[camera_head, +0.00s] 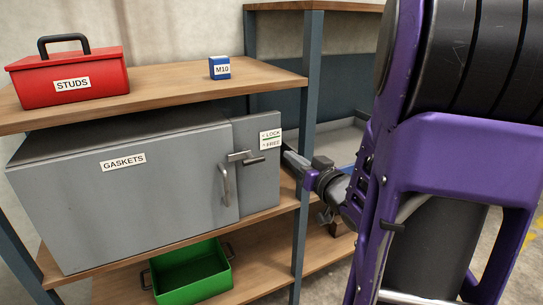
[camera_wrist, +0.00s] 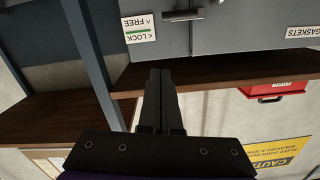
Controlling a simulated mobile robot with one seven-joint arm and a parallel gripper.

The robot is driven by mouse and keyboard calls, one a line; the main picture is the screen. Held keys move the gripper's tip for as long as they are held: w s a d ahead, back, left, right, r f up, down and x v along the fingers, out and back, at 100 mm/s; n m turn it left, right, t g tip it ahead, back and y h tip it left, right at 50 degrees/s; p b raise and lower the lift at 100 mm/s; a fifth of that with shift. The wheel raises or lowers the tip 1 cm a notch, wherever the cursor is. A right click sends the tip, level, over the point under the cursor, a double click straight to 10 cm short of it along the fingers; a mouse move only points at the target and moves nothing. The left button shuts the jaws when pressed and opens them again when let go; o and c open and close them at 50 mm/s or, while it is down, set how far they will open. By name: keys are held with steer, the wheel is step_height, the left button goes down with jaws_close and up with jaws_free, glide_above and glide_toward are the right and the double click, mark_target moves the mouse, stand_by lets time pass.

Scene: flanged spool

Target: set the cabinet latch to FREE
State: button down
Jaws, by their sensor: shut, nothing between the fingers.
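The grey cabinet (camera_head: 170,190), labelled GASKETS, stands on the shelf with its door closed. The wrist view is upside down; there the latch (camera_wrist: 182,15) is at the top, right of the label (camera_wrist: 138,28). My gripper (camera_head: 287,152) is right of the cabinet, near the shelf post. Its fingers (camera_wrist: 160,74) are shut and empty, apart from the latch.
The shelf post (camera_head: 304,150) stands close to my gripper. A vertical door handle (camera_head: 226,185) is left of the latch. A red STUDS box (camera_head: 70,80) and a blue M10 box (camera_head: 220,68) sit on the top board; a green bin (camera_head: 190,270) is below.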

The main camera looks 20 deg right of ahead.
steer(key=w+a+f+b, duration=0.1)
steer(key=w+f, duration=0.3)
steer(key=w, duration=0.6)
steer(key=shift+w+f+b, duration=0.2)
steer(key=shift+w+b, duration=0.15)
